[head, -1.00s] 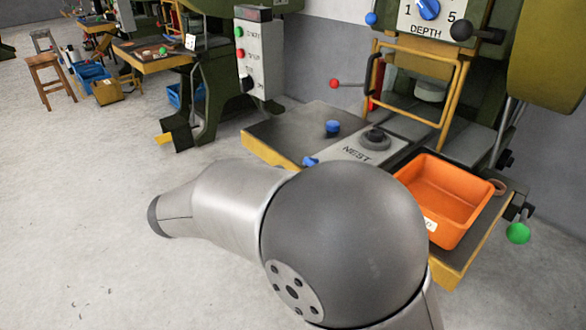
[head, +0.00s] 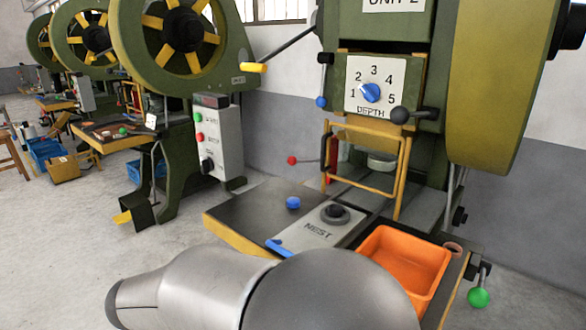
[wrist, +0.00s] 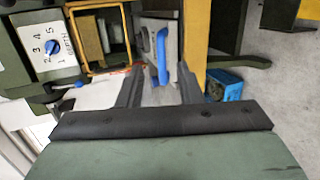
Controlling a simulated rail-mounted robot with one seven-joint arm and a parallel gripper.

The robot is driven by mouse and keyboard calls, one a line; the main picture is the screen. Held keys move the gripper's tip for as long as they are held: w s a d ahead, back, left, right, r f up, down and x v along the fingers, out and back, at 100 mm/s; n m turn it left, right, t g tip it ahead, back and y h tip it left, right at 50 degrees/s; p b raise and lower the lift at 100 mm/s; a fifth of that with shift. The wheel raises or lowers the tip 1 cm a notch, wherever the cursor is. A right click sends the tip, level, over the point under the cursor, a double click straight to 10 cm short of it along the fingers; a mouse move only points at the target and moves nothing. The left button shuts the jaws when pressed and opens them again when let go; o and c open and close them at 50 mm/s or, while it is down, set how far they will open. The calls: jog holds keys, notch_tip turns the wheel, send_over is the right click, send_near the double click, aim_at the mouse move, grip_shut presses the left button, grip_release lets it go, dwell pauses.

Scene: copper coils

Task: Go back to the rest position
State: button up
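My gripper (wrist: 159,90) shows in the wrist view with its two dark fingers apart and nothing held between them. Past the fingertips, in the gap, a blue handle (wrist: 162,55) stands on a grey plate. In the head view my grey arm links fill the bottom, and my gripper is out of sight there. The grey NEST plate (head: 290,239), with a dark round piece (head: 335,214) and the blue handle (head: 280,248), lies on the press table beyond my arm. I cannot tell the distance from my fingers to the handle.
An orange bin (head: 405,262) sits right of the plate. A blue knob (head: 293,203) stands on the dark table (head: 245,208). A yellow guard frame (head: 365,175) and the DEPTH dial (head: 370,92) are behind. Open floor (head: 60,240) lies at the left.

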jog(key=s+d+r+m+g+p, duration=0.1)
jog(key=s+d+r+g+p, duration=0.15)
jog(key=d, duration=0.35)
jog(key=s+d+r+m+g+y+p, duration=0.1)
jog(key=d+r+g+p, duration=0.25)
jog(key=d, duration=0.35)
jog(key=s+d+r+m+g+p, duration=0.1)
jog(key=d+r+g+p, duration=0.1)
jog(key=d+p, duration=0.3)
jog(key=s+d+r+m+g+y+p, duration=0.1)
jog(key=s+d+r+m+y+p, duration=0.2)
jog(key=s+p, duration=0.3)
jog(key=s+d+r+m+g+y+p, duration=0.1)
jog(key=s+d+r+m+y+p, duration=0.2)
jog(key=s+d+r+y+p, duration=0.1)
jog(key=s+d+y+p, duration=0.1)
jog(key=s+p, duration=0.1)
jog(key=shift+s+d+m+y, duration=0.3)
jog(key=shift+s+y, duration=0.05)
jog(key=shift+y, duration=0.05)
